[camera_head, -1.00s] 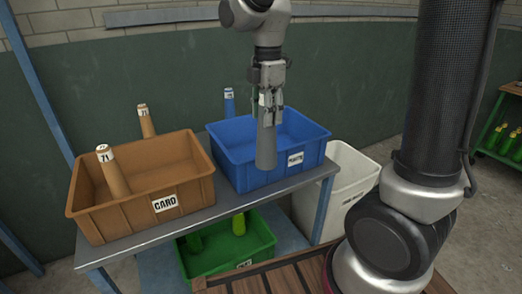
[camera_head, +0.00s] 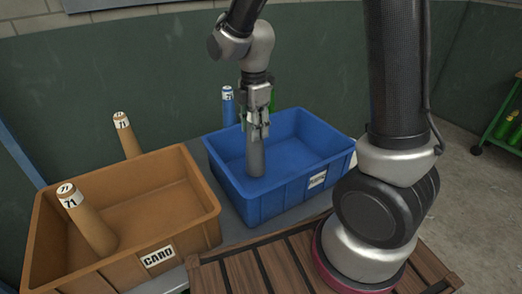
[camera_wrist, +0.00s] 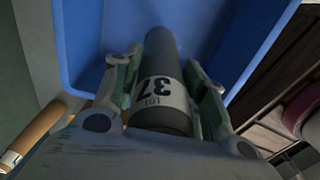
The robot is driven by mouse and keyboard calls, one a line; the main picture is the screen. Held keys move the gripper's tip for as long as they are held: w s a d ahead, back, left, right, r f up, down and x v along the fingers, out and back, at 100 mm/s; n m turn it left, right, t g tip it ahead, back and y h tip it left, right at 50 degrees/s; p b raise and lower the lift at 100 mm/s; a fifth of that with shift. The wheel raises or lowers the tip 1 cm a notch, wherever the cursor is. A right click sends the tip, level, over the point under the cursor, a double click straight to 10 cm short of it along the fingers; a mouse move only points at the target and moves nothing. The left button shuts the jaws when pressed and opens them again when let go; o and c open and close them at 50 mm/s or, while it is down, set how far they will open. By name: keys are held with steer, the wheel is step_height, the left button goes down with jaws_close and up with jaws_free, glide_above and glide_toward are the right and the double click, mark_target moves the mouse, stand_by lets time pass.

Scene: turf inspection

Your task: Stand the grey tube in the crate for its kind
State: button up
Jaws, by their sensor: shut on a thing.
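My gripper (camera_head: 256,125) is shut on the grey tube (camera_head: 255,160) near its upper end, and the tube hangs upright. In the head view its lower part is within the blue crate (camera_head: 268,205); I cannot tell whether it touches the floor. The crate's front label is too small to read surely. In the wrist view the grey tube (camera_wrist: 160,58) lies between the finger pads, with a white band reading 37, and the blue crate (camera_wrist: 222,35) is beyond it. A blue tube (camera_head: 228,106) with a white band stands at this crate's back left.
A brown crate (camera_head: 110,265) labelled CARD stands left of the blue one. A brown tube (camera_head: 92,222) leans in it and another (camera_head: 126,136) stands at its back. A wooden slatted deck (camera_head: 245,275) is in front. Green tubes sit on a rack (camera_head: 506,110) at far right.

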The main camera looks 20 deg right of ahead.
mark_target(255, 143)
steer(key=shift+f, duration=2.9)
steer(key=o, duration=1.2)
steer(key=shift+f, duration=0.1)
step_height(255, 143, up, 12)
steer(key=shift+d+r, duration=0.1)
steer(key=shift+r, duration=0.15)
steer(key=s+d+r+m+t, duration=0.2)
steer(key=s+d+r+m, duration=0.3)
steer(key=s+d+m, duration=0.2)
steer(key=s+d+r+m+t, duration=0.2)
steer(key=s+d+r+m, duration=0.3)
steer(key=s+m, duration=0.7)
steer(key=d+m, duration=0.1)
steer(key=d, duration=0.1)
steer(key=shift+d, duration=0.35)
